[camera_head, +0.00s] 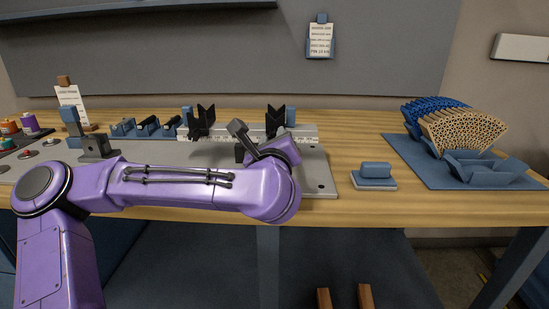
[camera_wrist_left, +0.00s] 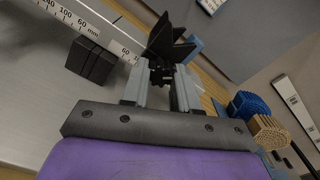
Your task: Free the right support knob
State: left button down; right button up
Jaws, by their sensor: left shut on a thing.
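The right support (camera_head: 275,121) is a black V-shaped piece at the right end of the white ruled bar (camera_head: 306,140). In the left wrist view the black V (camera_wrist_left: 170,42) stands just beyond my fingertips. My left gripper (camera_wrist_left: 161,76) is shut on a small black knob (camera_wrist_left: 160,72) at the base of this support, one grey finger on each side. In the head view my purple wrist hides the knob and most of the fingers. The left support (camera_head: 201,121), also a black V, stands farther left on the bar. My right gripper is not in view.
A blue mat (camera_head: 408,160) at the right holds a blue lattice piece (camera_head: 430,111), a tan lattice piece (camera_head: 464,132) and a blue cradle (camera_head: 490,168). A small blue block (camera_head: 375,170) sits on a grey base nearby. Bare wood lies between this block and the metal plate (camera_head: 318,183).

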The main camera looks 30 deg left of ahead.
pick_arm(q)
jog(key=n+b, duration=0.3)
jog(key=b, duration=0.1)
jog(key=n+b, duration=0.2)
jog(key=b, duration=0.2)
jog(key=n+b, duration=0.3)
jog(key=b, duration=0.1)
jog(key=shift+f+n+b, duration=0.3)
jog(key=shift+r+n+b, duration=0.3)
jog(key=shift+n+b, duration=0.6)
jog(key=shift+b, duration=0.25)
jog(key=c, duration=0.8)
grip_release()
jog(key=shift+c, duration=0.2)
jog(key=v, duration=1)
jog(key=shift+s+d, duration=0.2)
